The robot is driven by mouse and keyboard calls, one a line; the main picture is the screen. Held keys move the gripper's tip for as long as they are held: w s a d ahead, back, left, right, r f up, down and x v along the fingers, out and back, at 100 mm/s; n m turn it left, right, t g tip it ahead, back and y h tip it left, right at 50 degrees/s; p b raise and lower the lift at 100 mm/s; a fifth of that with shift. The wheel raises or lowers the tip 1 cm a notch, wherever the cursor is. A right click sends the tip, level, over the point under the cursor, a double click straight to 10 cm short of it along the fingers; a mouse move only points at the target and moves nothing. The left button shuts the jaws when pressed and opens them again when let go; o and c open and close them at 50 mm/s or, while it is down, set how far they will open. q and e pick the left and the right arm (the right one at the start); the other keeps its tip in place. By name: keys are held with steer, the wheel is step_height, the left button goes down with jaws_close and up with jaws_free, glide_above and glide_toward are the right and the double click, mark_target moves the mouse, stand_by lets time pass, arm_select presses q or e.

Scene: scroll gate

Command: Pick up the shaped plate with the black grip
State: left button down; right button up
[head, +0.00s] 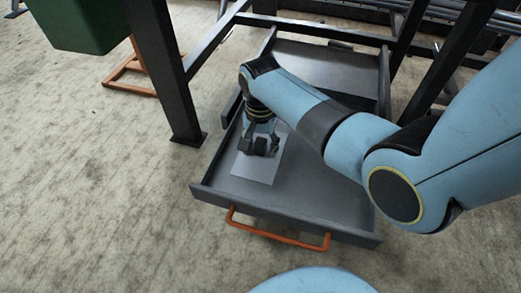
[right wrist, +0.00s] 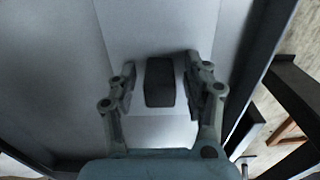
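The shaped plate (head: 258,170) is a flat light grey sheet lying in an open drawer. In the right wrist view the plate (right wrist: 158,130) shows under my gripper, with the black grip (right wrist: 160,82) standing as a dark block on it. My right gripper (head: 260,149) points down over the plate; in the head view it hides the grip. In the right wrist view its two fingers (right wrist: 160,70) are spread, one on each side of the grip, with a gap on both sides. The plate's full outline is partly hidden. My left gripper is not in view.
The dark grey drawer (head: 310,198) has low walls around the plate and an orange handle (head: 277,236) in front. Black frame legs (head: 168,75) stand close by. A green bin (head: 75,22) is at the upper left. The carpet at left is clear.

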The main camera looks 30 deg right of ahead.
jaws_close()
steer(key=shift+r, duration=0.2)
stand_by(0.4)
